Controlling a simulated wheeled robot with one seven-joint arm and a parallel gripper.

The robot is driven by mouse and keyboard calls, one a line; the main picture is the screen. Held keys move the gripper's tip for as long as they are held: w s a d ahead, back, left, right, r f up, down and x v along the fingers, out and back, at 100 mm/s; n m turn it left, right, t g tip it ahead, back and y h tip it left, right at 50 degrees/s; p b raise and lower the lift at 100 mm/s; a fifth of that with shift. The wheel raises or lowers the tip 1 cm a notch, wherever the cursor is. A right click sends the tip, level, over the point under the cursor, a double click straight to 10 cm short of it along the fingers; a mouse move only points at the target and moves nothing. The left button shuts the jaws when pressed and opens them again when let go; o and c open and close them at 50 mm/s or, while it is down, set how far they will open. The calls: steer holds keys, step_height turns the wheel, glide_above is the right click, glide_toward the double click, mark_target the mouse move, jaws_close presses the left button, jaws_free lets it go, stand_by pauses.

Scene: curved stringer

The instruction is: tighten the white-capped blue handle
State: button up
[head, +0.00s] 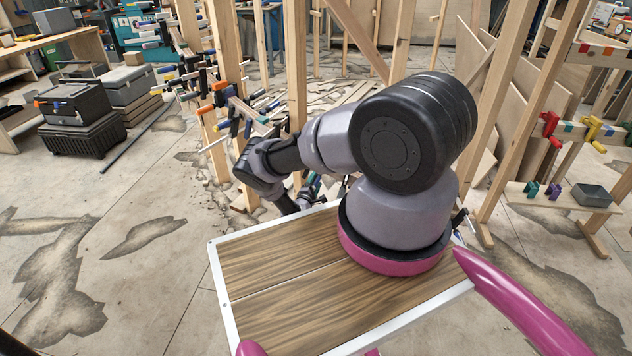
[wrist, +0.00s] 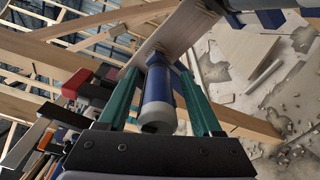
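In the wrist view, a blue handle (wrist: 158,92) with a pale grey-white cap (wrist: 157,116) lies lengthwise between the two teal fingers of my gripper (wrist: 158,67). The capped end faces the camera. A finger stands on each side of the handle, with narrow gaps visible, so the gripper looks open around it. Whether either fingertip touches the handle's far end is hard to tell. In the head view, my gripper (head: 308,192) is mostly hidden behind my arm and deck edge, beside the clamp-covered wooden frame. I cannot pick out this handle there.
Clamps with red and dark handles (wrist: 85,88) crowd the left of the wrist view. A wooden beam (wrist: 172,34) runs behind the blue handle, and another blue part (wrist: 268,18) is at upper right. Wooden posts (head: 297,75) stand close to my arm. Open floor (head: 120,215) lies left.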

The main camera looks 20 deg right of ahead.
steer(key=shift+r, duration=0.1)
steer(key=v, duration=1)
steer(key=shift+s+a, duration=0.25)
steer(key=shift+a, duration=0.05)
steer(key=shift+a, duration=0.1)
steer(key=v, duration=0.6)
steer(key=shift+a, duration=0.15)
steer(key=shift+s, duration=0.15)
